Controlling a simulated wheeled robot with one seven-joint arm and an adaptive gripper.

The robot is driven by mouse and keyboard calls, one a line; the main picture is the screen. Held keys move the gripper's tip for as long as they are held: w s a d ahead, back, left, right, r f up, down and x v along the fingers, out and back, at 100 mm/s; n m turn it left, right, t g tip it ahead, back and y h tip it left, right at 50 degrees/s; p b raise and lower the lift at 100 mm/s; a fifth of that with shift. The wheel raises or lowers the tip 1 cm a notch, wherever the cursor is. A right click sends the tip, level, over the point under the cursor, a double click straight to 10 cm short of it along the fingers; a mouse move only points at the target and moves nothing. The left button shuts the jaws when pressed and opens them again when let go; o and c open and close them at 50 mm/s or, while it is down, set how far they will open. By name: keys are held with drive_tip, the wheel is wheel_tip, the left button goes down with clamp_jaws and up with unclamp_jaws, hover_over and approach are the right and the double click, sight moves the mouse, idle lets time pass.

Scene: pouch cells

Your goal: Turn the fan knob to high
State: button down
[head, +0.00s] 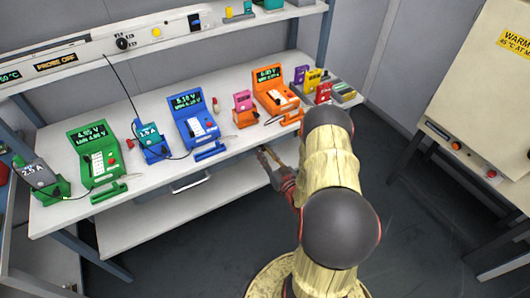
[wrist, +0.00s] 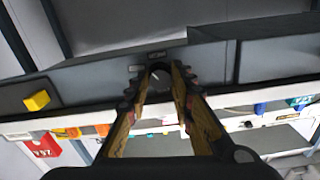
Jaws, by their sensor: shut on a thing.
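A round dark knob (wrist: 158,73) sits on a grey panel under a small label, seen in the wrist view. The label is too small to read. My gripper (wrist: 159,84) has one finger on each side of the knob and is shut on it. The fingertips cover the knob's sides, and I cannot tell which setting it points to. In the head view my gripper (head: 266,158) is low at the bench's front edge, partly behind my arm. The gripped knob cannot be made out in that view.
A yellow block-like button (wrist: 37,100) is on the panel left of the knob. The white bench (head: 145,205) carries green, blue and orange testers. A black dial (head: 123,43) is on the upper rail. A beige oven-like cabinet (head: 485,80) stands at the right.

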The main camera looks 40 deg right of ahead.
drive_tip(key=shift+f+m+p, duration=0.15)
drive_tip(key=shift+m+p, duration=0.35)
drive_tip(key=shift+m, duration=1.8)
drive_tip(key=c, duration=1.5)
unclamp_jaws()
drive_tip(key=shift+c, duration=0.2)
drive_tip(key=v, duration=0.8)
